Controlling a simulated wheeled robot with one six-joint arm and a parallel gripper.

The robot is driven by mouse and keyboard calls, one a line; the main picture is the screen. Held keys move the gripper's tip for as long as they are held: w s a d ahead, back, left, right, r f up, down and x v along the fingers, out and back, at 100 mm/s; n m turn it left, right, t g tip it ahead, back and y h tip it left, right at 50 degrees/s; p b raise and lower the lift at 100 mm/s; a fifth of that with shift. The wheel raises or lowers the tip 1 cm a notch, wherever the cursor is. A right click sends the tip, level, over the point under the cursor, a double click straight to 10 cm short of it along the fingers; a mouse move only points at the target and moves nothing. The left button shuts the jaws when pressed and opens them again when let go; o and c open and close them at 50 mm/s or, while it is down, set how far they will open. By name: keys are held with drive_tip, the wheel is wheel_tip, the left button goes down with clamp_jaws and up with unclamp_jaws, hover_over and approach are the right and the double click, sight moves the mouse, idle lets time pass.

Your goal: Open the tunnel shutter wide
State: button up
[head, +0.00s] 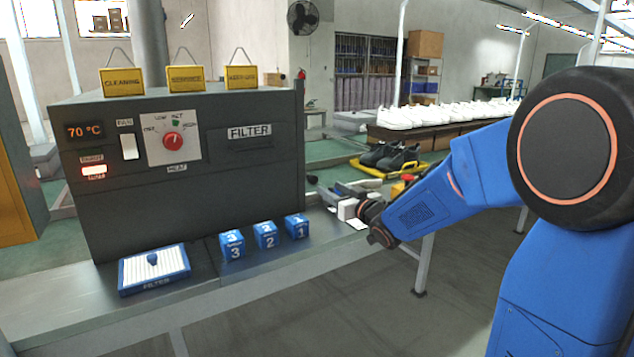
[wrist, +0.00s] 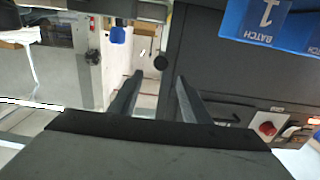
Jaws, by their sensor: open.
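The dark tunnel housing (head: 190,215) stands on the bench at the left of the head view. Its right end faces away, and I cannot make out the shutter there. My gripper (head: 322,190) is just right of that end, above the bench. In the wrist view my gripper (wrist: 160,85) has its two dark fingers spread, with nothing between them. A small round black knob (wrist: 160,62) shows beyond the fingertips, beside the dark housing wall (wrist: 215,70). I cannot tell whether it belongs to the shutter.
Blue number blocks 3 (head: 232,245), 2 (head: 266,236) and 1 (head: 297,227) stand before the housing. A blue-framed filter (head: 172,280) lies on the bench (head: 280,268). Yellow signs (head: 186,78) stand on top. Dark shoes (head: 390,156) sit on a yellow tray (head: 370,170) behind my arm.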

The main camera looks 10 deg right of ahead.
drive_tip(key=x, duration=0.9)
drive_tip(key=shift+w+a, duration=0.2)
drive_tip(key=shift+w, duration=0.05)
clamp_jaws()
wheel_tip(320, 180, up, 19)
hover_over(315, 179)
drive_tip(key=s, duration=0.1)
drive_tip(key=shift+d, duration=0.1)
unclamp_jaws()
drive_tip(key=shift+s, duration=0.1)
